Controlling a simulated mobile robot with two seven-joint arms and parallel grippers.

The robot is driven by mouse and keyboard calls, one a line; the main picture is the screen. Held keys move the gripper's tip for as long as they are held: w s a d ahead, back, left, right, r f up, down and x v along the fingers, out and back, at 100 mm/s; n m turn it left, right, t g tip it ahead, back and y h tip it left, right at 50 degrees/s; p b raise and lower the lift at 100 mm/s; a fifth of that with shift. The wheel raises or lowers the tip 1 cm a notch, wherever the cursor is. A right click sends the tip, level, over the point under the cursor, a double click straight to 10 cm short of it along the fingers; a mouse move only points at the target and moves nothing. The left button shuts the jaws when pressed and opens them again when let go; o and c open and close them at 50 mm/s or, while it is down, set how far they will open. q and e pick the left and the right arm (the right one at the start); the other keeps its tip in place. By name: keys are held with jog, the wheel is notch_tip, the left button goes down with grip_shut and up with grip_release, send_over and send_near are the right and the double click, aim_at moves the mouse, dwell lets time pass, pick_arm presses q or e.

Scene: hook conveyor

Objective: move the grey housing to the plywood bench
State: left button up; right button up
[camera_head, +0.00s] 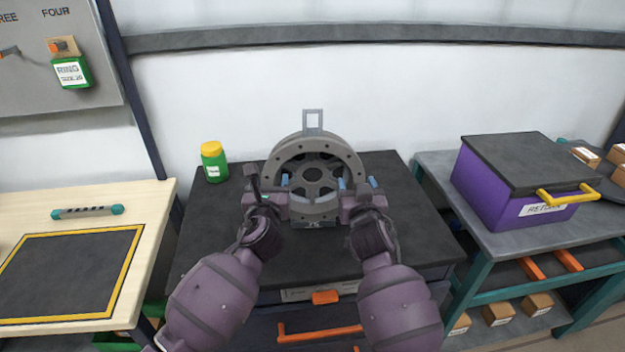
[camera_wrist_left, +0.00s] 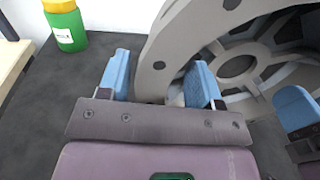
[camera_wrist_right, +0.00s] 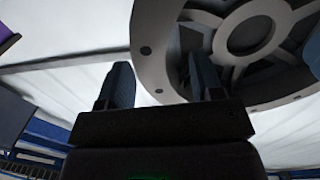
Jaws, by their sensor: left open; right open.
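The grey housing (camera_head: 314,150) is a round, bolted ring with spokes and a hub, standing upright on the black cabinet top. My left gripper (camera_head: 268,180) is at its left side, open. In the left wrist view its blue fingers (camera_wrist_left: 158,85) sit either side of the housing's rim (camera_wrist_left: 160,55), one outside and one inside the ring. My right gripper (camera_head: 357,183) is at the right side, open. In the right wrist view its fingers (camera_wrist_right: 160,85) also lie either side of the rim (camera_wrist_right: 150,50); contact cannot be told. The plywood bench (camera_head: 150,205) is at the left.
A green bottle with yellow cap (camera_head: 214,162) stands left of the housing. The bench carries a yellow-bordered black mat (camera_head: 70,275) and a grey bar with teal ends (camera_head: 87,211). A purple bin (camera_head: 500,195) stands on the right table. The black top (camera_head: 215,235) is clear at front left.

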pick_arm(q)
jog(key=shift+w, duration=0.75)
pick_arm(e)
jog(key=shift+w, duration=0.75)
jog(key=shift+a, duration=0.1)
pick_arm(q)
grip_shut()
pick_arm(e)
grip_shut()
pick_arm(q)
jog(key=shift+r, duration=0.1)
pick_arm(e)
jog(key=shift+r, duration=0.1)
